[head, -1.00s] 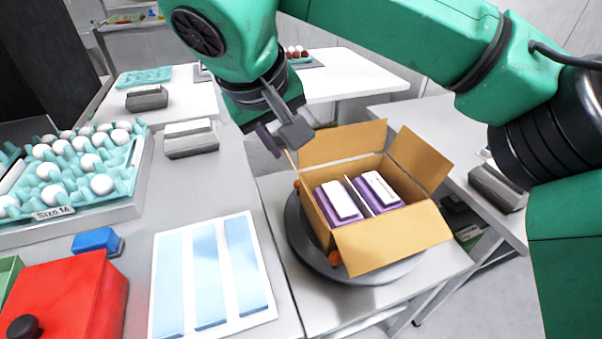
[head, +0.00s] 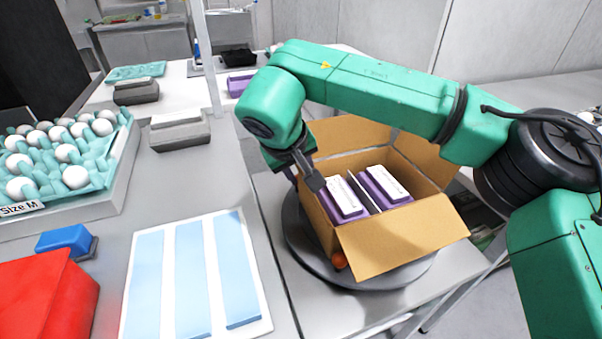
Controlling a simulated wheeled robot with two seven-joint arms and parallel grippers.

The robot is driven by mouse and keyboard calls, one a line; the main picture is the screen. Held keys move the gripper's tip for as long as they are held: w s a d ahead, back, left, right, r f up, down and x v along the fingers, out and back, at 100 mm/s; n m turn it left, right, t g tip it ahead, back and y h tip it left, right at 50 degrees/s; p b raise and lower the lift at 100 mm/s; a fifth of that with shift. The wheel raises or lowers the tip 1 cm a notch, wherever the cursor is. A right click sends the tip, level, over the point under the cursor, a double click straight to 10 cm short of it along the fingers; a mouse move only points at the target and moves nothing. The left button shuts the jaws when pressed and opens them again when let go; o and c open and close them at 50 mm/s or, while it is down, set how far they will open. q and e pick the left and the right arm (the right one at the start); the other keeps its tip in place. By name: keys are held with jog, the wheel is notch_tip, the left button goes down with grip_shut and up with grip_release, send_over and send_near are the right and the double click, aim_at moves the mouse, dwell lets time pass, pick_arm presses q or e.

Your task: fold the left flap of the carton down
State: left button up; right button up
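The open carton (head: 330,205) stands on a round grey turntable (head: 330,275). Two purple egg packs with white labels (head: 345,197) (head: 385,183) sit inside it, with a thin divider between them. The front flap (head: 400,240) slopes outward and down. The back flap (head: 345,132) stands up, and the right flap (head: 428,165) is partly behind my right arm. My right gripper (head: 303,180) points down at the carton's left edge, its fingers apart. The left flap is mostly hidden behind it, so its angle cannot be told. My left gripper is out of view.
An orange-red knob (head: 339,260) shows on the turntable by the carton's front left corner. On the left are a tray of white eggs (head: 105,180), a blue block (head: 65,240), a red box (head: 45,300), a blue-striped sheet (head: 265,300) and grey blocks (head: 180,132).

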jog(key=shift+w+f, duration=0.15)
jog(key=shift+f, duration=0.2)
jog(key=shift+c, duration=0.2)
grip_shut()
dwell(1.0)
